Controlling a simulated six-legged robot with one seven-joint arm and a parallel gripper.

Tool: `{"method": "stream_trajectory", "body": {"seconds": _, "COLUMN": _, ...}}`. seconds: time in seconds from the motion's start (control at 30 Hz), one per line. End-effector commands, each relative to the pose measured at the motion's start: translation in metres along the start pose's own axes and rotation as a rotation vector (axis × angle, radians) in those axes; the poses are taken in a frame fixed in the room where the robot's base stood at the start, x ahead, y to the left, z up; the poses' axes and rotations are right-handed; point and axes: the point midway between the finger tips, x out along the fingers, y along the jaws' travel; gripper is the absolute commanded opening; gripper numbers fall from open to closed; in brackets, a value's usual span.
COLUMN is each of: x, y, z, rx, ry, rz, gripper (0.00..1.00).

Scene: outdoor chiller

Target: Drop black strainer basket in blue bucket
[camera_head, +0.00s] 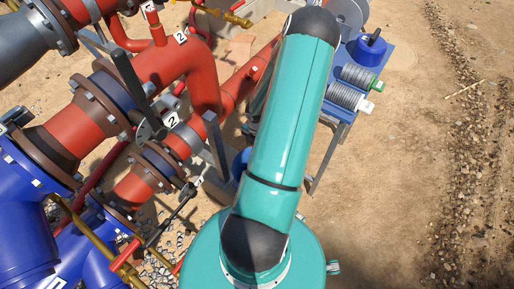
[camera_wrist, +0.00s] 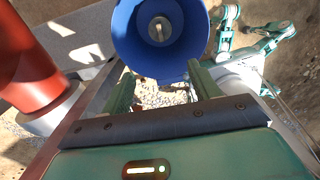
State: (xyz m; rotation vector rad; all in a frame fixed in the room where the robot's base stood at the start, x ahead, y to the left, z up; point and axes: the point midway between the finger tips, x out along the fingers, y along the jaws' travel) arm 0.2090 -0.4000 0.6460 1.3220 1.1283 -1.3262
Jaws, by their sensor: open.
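In the wrist view my gripper (camera_wrist: 160,88) is open. Its two green fingers stand apart, with only ground between them. A round blue, bucket-like thing (camera_wrist: 130,38) is just beyond the fingertips. It looks hollow, with a metal piece at its centre; I cannot tell whether it is the bucket. In the head view a blue round thing with a black part on top (camera_head: 367,52) stands on the blue table. I cannot make out the black strainer basket for certain. My arm hides the gripper in the head view, and part of a blue thing (camera_head: 240,163) behind it.
Two ribbed grey cylinders, one with a green end (camera_head: 359,77) and one with a white end (camera_head: 348,97), lie on the blue table (camera_head: 389,60). Red pipes (camera_head: 190,70) and blue pipes (camera_head: 25,225) fill the left. Bare ground is open on the right.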

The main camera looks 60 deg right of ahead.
Motion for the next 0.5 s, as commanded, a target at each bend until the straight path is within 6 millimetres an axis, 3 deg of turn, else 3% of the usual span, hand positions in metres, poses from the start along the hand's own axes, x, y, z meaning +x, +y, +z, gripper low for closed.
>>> {"method": "stream_trajectory", "body": {"seconds": 0.3, "x": -0.033, "y": 0.0, "z": 0.0, "rx": 0.0, "ry": -0.001, "rz": 0.001, "gripper": 0.61}}
{"method": "stream_trajectory", "body": {"seconds": 0.5, "x": -0.037, "y": 0.0, "z": -0.001, "rx": 0.0, "ry": 0.001, "rz": -0.001, "gripper": 0.61}}
